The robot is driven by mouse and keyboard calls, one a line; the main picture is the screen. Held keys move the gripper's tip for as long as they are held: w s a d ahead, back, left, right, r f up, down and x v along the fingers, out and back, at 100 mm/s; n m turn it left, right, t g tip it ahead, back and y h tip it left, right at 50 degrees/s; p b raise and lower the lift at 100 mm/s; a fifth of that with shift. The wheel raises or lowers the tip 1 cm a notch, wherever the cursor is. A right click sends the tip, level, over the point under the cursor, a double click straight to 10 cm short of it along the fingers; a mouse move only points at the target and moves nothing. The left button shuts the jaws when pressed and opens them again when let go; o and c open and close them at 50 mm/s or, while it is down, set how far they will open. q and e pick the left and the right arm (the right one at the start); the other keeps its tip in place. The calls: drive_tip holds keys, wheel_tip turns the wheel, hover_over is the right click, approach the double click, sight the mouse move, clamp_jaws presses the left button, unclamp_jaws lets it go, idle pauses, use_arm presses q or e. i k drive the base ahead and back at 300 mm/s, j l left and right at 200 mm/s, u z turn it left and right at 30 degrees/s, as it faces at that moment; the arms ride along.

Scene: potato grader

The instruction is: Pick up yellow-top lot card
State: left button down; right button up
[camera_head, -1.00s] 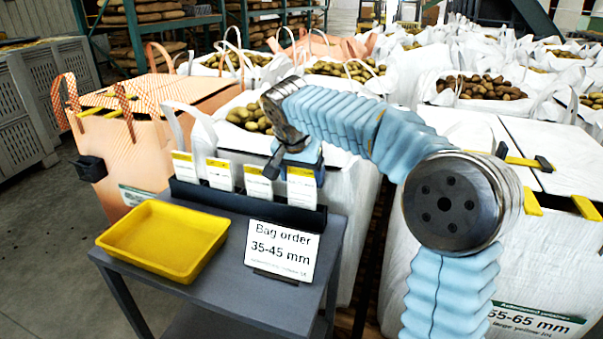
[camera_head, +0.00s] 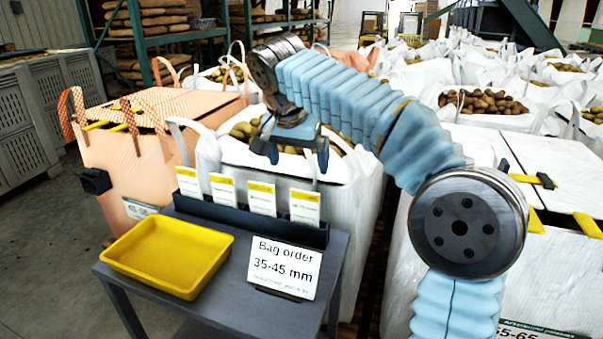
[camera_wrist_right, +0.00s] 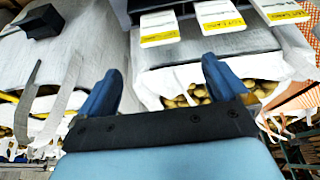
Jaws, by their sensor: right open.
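Several white lot cards with yellow top strips stand in a row in a black holder (camera_head: 247,226) on the grey cart. They are the leftmost card (camera_head: 189,183), a second card (camera_head: 223,190), a third card (camera_head: 261,199) and the rightmost card (camera_head: 305,209). My right gripper (camera_head: 297,160) is open and empty, above the two right-hand cards and apart from them. In the right wrist view my right gripper (camera_wrist_right: 163,82) shows both blue fingers spread, with three cards (camera_wrist_right: 219,17) beyond them at the top edge. My left gripper is out of view.
A yellow tray (camera_head: 170,258) and a "Bag order 35-45 mm" sign (camera_head: 283,267) are on the grey cart (camera_head: 225,308). A white potato bag (camera_head: 335,215) stands close behind the holder. An orange bag (camera_head: 140,160) stands at the left.

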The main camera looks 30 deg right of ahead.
sight(224, 187)
drive_tip(key=k+j, duration=0.75)
drive_tip(key=k, duration=0.1)
